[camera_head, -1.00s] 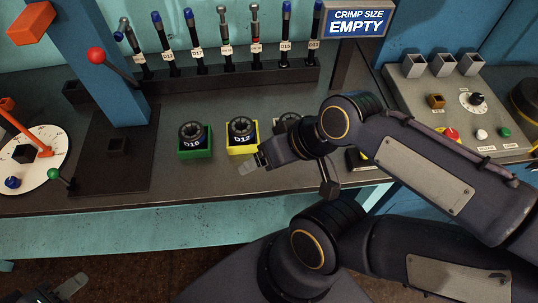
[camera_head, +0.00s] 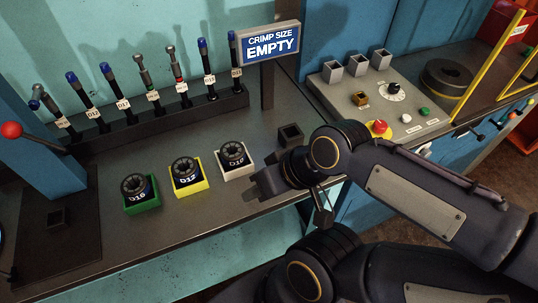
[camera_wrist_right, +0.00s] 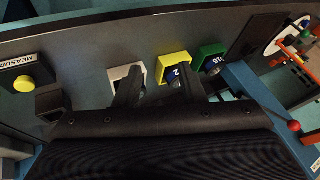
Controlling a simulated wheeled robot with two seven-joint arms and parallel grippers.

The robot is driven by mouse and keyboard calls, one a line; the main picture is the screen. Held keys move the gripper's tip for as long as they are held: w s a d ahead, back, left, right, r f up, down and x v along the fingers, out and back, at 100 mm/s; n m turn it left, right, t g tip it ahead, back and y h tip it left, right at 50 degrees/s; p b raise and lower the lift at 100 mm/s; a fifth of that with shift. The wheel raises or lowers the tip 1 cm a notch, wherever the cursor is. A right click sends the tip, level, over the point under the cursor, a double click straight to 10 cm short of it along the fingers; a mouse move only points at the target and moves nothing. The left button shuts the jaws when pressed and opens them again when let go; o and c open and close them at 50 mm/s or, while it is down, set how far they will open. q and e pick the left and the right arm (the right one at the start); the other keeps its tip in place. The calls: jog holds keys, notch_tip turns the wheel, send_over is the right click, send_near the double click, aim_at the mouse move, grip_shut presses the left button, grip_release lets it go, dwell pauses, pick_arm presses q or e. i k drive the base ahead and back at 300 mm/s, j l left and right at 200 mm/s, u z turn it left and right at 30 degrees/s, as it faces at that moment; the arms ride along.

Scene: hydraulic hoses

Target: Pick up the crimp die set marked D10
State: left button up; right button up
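The die set in the white holder (camera_head: 233,153) is a dark ring with a label that looks like D10, though the last digit is hard to read. It sits at the right end of a row of three. My right gripper (camera_head: 256,187) is beside it, to its lower right, and apart from it. In the right wrist view its two fingers (camera_wrist_right: 160,84) are spread with nothing held; one finger partly hides the white holder (camera_wrist_right: 122,72) and its die set. My left gripper is out of view.
The D12 die set in a yellow holder (camera_head: 187,173) and the D16 die set in a green holder (camera_head: 137,189) stand to the left. An empty dark square holder (camera_head: 291,135) is on the right. Labelled hoses (camera_head: 153,96) stand in a rack behind. A sign (camera_head: 270,44) reads CRIMP SIZE EMPTY.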

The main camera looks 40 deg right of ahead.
aim_at(234, 158)
jog(key=z, duration=1.05)
jog(key=u, duration=0.3)
jog(key=l+u, duration=0.45)
jog(key=k+l+u, duration=0.15)
jog(key=u, duration=0.3)
jog(key=k+l+u, duration=0.15)
jog(key=u, duration=0.3)
jog(key=i+l, duration=0.1)
jog(key=l, duration=0.6)
